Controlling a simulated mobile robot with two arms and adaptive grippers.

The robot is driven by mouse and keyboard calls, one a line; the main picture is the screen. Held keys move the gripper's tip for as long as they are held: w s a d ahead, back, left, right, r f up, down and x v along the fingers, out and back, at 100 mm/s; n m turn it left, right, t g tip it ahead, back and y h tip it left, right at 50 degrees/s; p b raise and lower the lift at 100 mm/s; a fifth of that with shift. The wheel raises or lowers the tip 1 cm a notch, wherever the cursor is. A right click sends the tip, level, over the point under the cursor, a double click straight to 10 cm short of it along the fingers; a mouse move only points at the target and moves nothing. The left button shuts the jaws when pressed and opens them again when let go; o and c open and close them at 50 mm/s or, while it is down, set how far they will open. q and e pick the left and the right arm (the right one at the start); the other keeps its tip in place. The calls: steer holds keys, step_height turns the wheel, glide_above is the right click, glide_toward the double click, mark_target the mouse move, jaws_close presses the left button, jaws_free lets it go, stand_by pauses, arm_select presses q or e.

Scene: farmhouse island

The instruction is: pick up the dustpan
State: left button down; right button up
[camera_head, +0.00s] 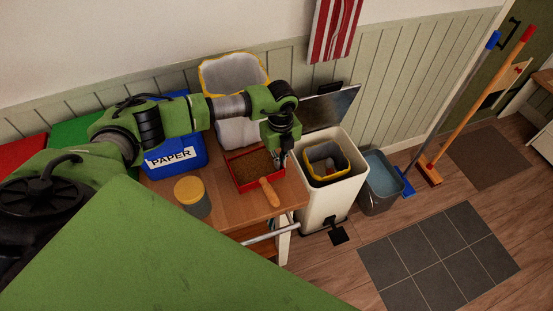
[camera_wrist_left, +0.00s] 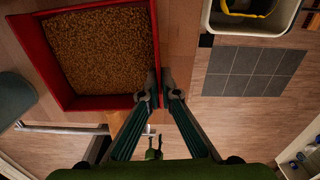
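The dustpan (camera_head: 244,168) is a red tray with a wooden handle (camera_head: 269,192), on the wooden table and filled with brown granules. It also shows from above in the left wrist view (camera_wrist_left: 47,53), with the granules (camera_wrist_left: 100,50) spread over its floor. My left gripper (camera_head: 281,158) reaches down at the pan's right side. In the left wrist view its two fingertips (camera_wrist_left: 161,92) are close together, one on each side of the pan's right wall near a corner, and appear shut on it. A finger partly hides the handle there. My right gripper is in neither view.
A yellow-lidded jar (camera_head: 193,195) stands on the table (camera_head: 232,218) left of the handle. A blue PAPER bin (camera_head: 178,155) is behind. A white pedal bin (camera_head: 330,199) with its lid up and a grey bucket (camera_head: 381,185) stand to the right.

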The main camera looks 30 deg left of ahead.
arm_select(q)
steer(key=w+d+r+b, duration=0.1)
steer(key=d+r+b, duration=0.4)
steer(key=d+r, duration=0.7)
steer(key=shift+d+b, duration=0.4)
steer(key=shift+d, duration=0.55)
steer(key=shift+w+f, duration=0.1)
